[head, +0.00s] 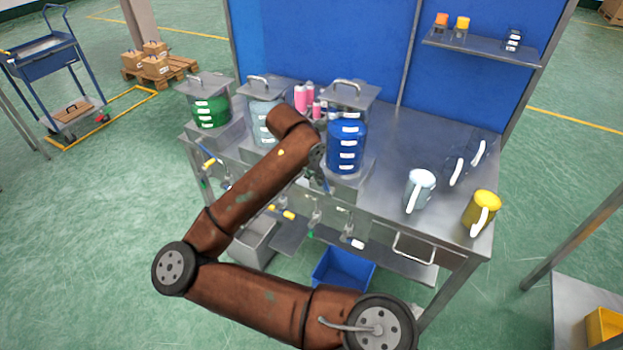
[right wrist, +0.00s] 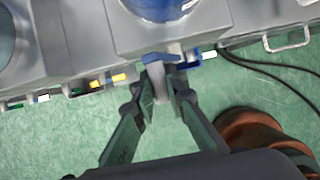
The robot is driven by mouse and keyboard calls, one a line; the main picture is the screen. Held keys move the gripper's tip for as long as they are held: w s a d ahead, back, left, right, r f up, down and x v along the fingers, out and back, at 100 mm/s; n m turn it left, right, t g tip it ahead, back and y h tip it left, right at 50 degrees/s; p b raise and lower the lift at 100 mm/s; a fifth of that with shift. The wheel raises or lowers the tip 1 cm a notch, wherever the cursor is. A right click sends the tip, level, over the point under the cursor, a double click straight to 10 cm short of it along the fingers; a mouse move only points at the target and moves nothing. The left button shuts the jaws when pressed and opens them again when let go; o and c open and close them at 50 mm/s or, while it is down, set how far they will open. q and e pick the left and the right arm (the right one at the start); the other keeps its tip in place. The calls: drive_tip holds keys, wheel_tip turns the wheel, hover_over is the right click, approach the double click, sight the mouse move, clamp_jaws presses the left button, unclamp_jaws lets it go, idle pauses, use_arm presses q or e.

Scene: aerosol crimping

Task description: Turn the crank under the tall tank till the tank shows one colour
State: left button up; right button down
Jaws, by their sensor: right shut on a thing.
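The tall tank (head: 347,147) stands on the steel bench, with a clear top section, a lid with a handle and pale label strips. What shows of its contents looks blue; the arm covers part of its left side. Its blue lower end (right wrist: 158,8) shows at the top of the right wrist view. Below it, my right gripper (right wrist: 160,92) is shut on the crank (right wrist: 157,78), a pale grey upright piece between its fingers. In the head view the right gripper (head: 319,172) is partly hidden beside the tank's base. My left gripper is not in view.
A green tank (head: 211,112) and a pale grey tank (head: 264,122) stand to the left. A white mug (head: 419,188) and a yellow mug (head: 482,210) stand on the right. Taps hang along the front edge, above a blue crate (head: 343,272). Black cables (right wrist: 270,72) run right of the gripper.

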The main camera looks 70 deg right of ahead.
drive_tip(key=shift+s+r, duration=0.15)
drive_tip(key=shift+s, duration=0.25)
idle(0.3)
drive_tip(key=c, duration=1.9)
unclamp_jaws()
drive_tip(key=v, duration=1.2)
